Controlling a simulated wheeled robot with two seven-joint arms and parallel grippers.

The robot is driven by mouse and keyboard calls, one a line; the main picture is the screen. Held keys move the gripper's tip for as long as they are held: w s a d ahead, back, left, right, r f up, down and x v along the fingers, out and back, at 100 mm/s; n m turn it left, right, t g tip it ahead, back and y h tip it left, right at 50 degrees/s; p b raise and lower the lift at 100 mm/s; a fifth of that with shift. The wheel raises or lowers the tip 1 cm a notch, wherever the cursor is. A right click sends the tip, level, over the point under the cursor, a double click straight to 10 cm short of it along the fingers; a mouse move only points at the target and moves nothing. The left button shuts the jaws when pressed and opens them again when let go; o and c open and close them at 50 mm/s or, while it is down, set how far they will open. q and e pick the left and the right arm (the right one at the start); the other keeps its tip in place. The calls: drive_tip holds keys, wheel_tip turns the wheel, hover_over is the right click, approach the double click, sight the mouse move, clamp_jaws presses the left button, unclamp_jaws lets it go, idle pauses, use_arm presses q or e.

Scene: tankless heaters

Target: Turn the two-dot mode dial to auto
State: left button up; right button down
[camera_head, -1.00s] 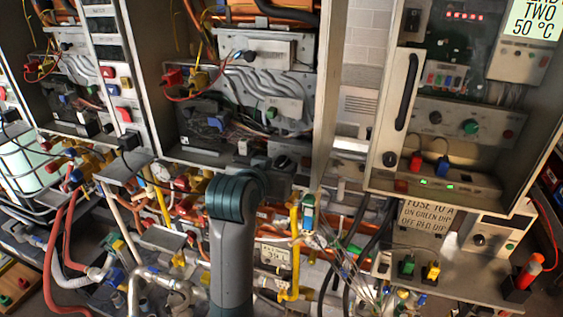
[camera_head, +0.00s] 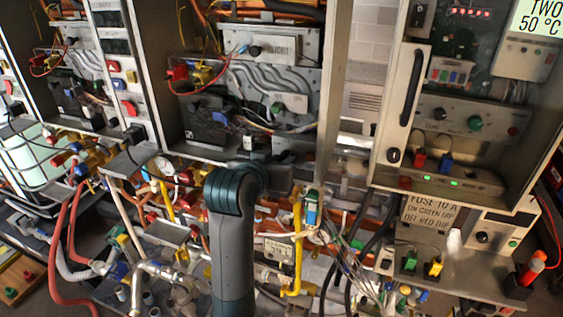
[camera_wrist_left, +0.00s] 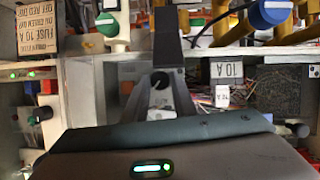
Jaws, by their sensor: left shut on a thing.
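My left arm rises in the middle of the head view, and its gripper (camera_head: 283,150) reaches toward the lower edge of the middle open cabinet. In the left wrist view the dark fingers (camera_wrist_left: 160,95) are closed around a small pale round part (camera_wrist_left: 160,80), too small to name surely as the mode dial. No dots or auto mark can be read there. Other dials show in the head view: a dark knob (camera_head: 439,113) and a green knob (camera_head: 474,123) on the right cabinet's panel, and a dark knob (camera_head: 254,50) in the middle cabinet. My right gripper is out of view.
The right cabinet's frame and door handle (camera_head: 411,75) stand right of the arm. Yellow pipes (camera_head: 297,245), red hoses (camera_head: 62,240) and loose wires crowd the space below. A shelf with a fuse sign (camera_head: 432,213) and colored plugs (camera_head: 410,261) juts out at right.

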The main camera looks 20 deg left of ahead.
use_arm(q)
drive_tip(key=shift+a+n+h, duration=0.15)
drive_tip(key=shift+n+h, duration=0.65)
drive_tip(key=shift+n, duration=0.4)
drive_tip(key=shift+a+f+n+h, duration=0.1)
drive_tip(key=shift+n+h, duration=0.9)
drive_tip(key=shift+n, duration=0.4)
drive_tip(key=o, duration=1)
drive_tip(key=shift+o, duration=0.2)
drive_tip(key=shift+w, duration=0.1)
